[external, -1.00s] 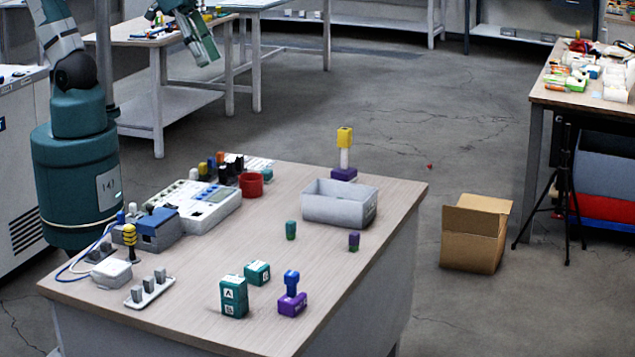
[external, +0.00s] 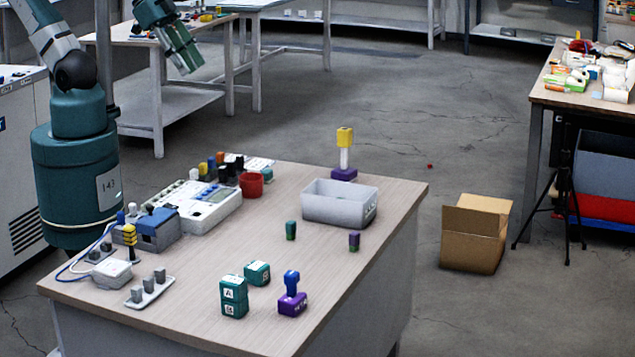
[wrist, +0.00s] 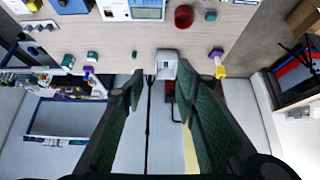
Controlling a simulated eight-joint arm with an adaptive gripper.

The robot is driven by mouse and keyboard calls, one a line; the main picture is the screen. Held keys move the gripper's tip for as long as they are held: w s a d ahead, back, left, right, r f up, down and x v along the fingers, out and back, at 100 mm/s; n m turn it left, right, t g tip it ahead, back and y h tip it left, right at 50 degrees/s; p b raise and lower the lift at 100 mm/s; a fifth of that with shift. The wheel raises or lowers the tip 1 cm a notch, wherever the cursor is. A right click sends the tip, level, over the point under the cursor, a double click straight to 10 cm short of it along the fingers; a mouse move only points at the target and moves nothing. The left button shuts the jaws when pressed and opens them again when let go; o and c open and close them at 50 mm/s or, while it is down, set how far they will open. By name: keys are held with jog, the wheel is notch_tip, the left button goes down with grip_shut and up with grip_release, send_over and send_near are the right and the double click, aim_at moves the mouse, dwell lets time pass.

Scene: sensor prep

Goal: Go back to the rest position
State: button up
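My gripper (external: 184,62) hangs at the upper left in the external view, high above and apart from the wooden-topped table (external: 345,262). In the wrist view my gripper (wrist: 164,82) shows two dark green fingers spread apart, with nothing held between them. My arm rises from its base at the table's left. Part of the gripper is cut off by the top edge of the external view.
The table holds a grey bin (external: 336,211), a red cup (external: 251,184), teal blocks (external: 234,297), a blue-and-purple piece (external: 292,302) and a yellow-topped post (external: 344,155). A cardboard box (external: 475,240) stands on the floor at right. Another bench (external: 140,40) appears behind my gripper.

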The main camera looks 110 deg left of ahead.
jog(key=shift+f+b, duration=0.95)
jog(key=shift+f, duration=0.05)
dwell(0.6)
